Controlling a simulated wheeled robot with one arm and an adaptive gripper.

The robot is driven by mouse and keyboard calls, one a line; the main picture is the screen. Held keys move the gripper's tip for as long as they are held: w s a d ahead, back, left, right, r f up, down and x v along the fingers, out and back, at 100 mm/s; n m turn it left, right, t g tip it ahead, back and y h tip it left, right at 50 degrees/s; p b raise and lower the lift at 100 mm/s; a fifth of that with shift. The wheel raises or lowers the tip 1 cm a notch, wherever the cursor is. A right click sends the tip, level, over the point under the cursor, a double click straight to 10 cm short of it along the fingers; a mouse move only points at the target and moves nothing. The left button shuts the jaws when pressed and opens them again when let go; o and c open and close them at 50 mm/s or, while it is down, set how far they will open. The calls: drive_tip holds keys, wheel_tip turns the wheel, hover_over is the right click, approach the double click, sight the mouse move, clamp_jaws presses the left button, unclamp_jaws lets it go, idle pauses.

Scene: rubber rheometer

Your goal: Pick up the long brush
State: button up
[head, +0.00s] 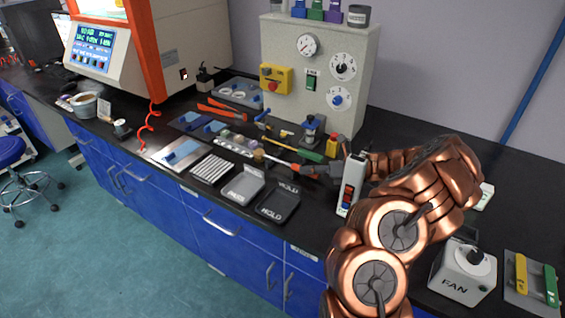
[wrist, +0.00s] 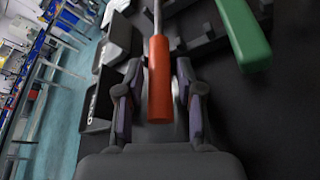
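The long brush appears to be the orange-handled tool (head: 279,161) lying on the dark bench, with a tan head at its left end. In the wrist view its orange handle (wrist: 160,80) lies lengthwise between my fingers, with a thin metal shaft beyond it. My gripper (head: 308,169) reaches in from the right at the handle end, low over the bench. In the wrist view my gripper (wrist: 158,85) is open, with a gap on each side of the handle. I cannot tell how far the fingers reach down beside it.
A green-handled tool (head: 306,153) lies just behind, and it shows at the right in the wrist view (wrist: 245,35). A white box with buttons (head: 350,184) stands in front of my wrist. Black HOLD tray (head: 278,204) and grey tray (head: 243,186) lie nearer the bench edge.

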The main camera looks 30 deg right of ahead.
drive_tip(key=shift+w+a+f, duration=0.15)
drive_tip(key=shift+w+a, duration=0.2)
drive_tip(key=shift+c, duration=0.4)
clamp_jaws()
